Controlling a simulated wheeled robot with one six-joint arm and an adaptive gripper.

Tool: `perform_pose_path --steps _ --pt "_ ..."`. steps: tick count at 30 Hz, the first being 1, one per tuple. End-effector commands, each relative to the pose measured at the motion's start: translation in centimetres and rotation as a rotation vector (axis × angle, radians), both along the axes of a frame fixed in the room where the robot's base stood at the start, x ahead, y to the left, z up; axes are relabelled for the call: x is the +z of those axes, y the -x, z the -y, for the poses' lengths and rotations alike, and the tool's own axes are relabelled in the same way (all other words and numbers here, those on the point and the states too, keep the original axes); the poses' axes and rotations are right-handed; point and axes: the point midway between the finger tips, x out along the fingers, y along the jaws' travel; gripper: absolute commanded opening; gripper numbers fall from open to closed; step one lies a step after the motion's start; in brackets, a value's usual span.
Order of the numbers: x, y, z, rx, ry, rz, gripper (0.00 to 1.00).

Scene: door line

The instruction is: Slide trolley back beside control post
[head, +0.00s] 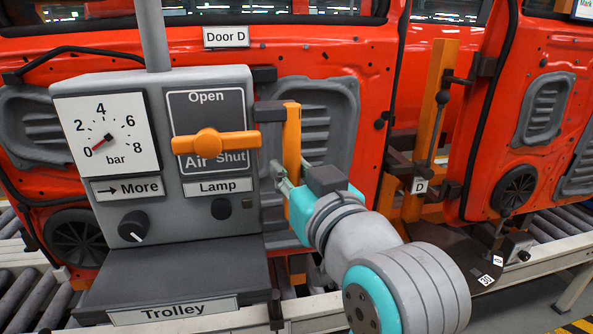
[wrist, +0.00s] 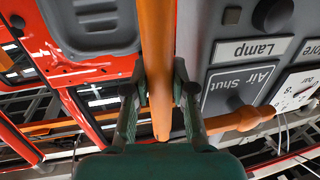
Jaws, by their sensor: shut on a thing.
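The grey control post (head: 228,245) stands at left in the head view, with a "Trolley" plate (head: 186,311) on its front ledge. An upright orange bar (head: 292,135) stands just right of the post, near dark brackets; whether it joins the post or the trolley is unclear. My gripper (head: 288,186) is shut around this bar, coming from the lower right. In the wrist view the bar (wrist: 157,50) runs between both fingers of my gripper (wrist: 160,90). The trolley body is not clearly seen apart from the labelled ledge.
The orange air lever (head: 210,143) lies level across the "Air Shut" plate, close left of my gripper. The gauge (head: 105,134) needle points near 0. Red Door D (head: 330,65) hangs behind. Another orange upright (head: 437,100) with a D tag and rollers (head: 560,228) stand at right.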

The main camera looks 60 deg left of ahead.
Motion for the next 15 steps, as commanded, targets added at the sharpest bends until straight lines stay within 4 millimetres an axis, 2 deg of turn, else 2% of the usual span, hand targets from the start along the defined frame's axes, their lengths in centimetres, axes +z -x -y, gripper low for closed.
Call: perform_pose_path --steps 7,8,10,11,15 --pt "-0.10 -0.01 -0.03 0.000 0.002 -0.001 0.00" --pt "-0.10 -0.02 -0.04 0.000 0.002 -0.001 0.29" --pt "-0.09 -0.01 -0.03 0.000 0.002 -0.001 0.47" --pt "-0.08 -0.01 -0.03 0.000 0.002 -0.001 0.51" --pt "-0.04 0.00 -0.02 0.000 0.001 -0.001 0.51"
